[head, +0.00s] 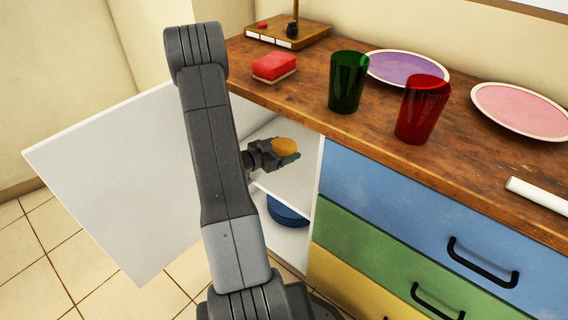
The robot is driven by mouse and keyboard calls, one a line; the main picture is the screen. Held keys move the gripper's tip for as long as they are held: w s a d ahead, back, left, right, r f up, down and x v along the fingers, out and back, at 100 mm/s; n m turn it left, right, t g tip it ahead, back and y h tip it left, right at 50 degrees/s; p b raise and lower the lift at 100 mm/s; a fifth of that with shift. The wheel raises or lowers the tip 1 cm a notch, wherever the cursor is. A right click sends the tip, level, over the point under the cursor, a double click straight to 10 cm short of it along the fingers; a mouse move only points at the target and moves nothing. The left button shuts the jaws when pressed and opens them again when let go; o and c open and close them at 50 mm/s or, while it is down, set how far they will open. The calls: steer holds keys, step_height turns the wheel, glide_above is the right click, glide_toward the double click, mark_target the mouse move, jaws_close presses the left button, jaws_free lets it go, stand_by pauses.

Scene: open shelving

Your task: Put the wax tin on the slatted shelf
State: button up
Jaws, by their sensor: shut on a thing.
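My gripper (282,153) is shut on a round orange-yellow tin (285,145), which I take to be the wax tin. It holds the tin at the opening of a white cabinet, above the inner white shelf (302,182). Part of the tin is hidden by the fingers. I cannot tell whether the tin touches anything in the cabinet. My arm covers the left part of the opening. No slats can be made out on the visible shelf, so I cannot tell which shelf is the slatted one.
The white cabinet door (110,170) stands wide open at left. Blue dishes (287,211) lie in the lower compartment. On the wooden countertop (400,165) are a red sponge (274,66), a green glass (347,82), a red glass (422,110) and two plates. Drawers are at right.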

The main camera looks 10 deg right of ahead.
step_height(320, 180, down, 5)
steer(key=b, duration=0.2)
steer(key=shift+f+b, duration=0.2)
steer(key=shift+b, duration=0.1)
steer(key=shift+w+d, duration=0.25)
steer(key=shift+d, duration=0.1)
steer(key=o, duration=1.1)
steer(key=shift+f, duration=0.1)
steer(key=shift+s+a+r, duration=0.1)
steer(key=shift+a+r, duration=0.15)
steer(key=shift+a, duration=0.05)
steer(key=p+v, duration=0.3)
steer(key=v, duration=0.8)
steer(key=shift+s+a+f, duration=0.1)
steer(key=shift+s+a, duration=0.05)
steer(key=shift+a, duration=0.05)
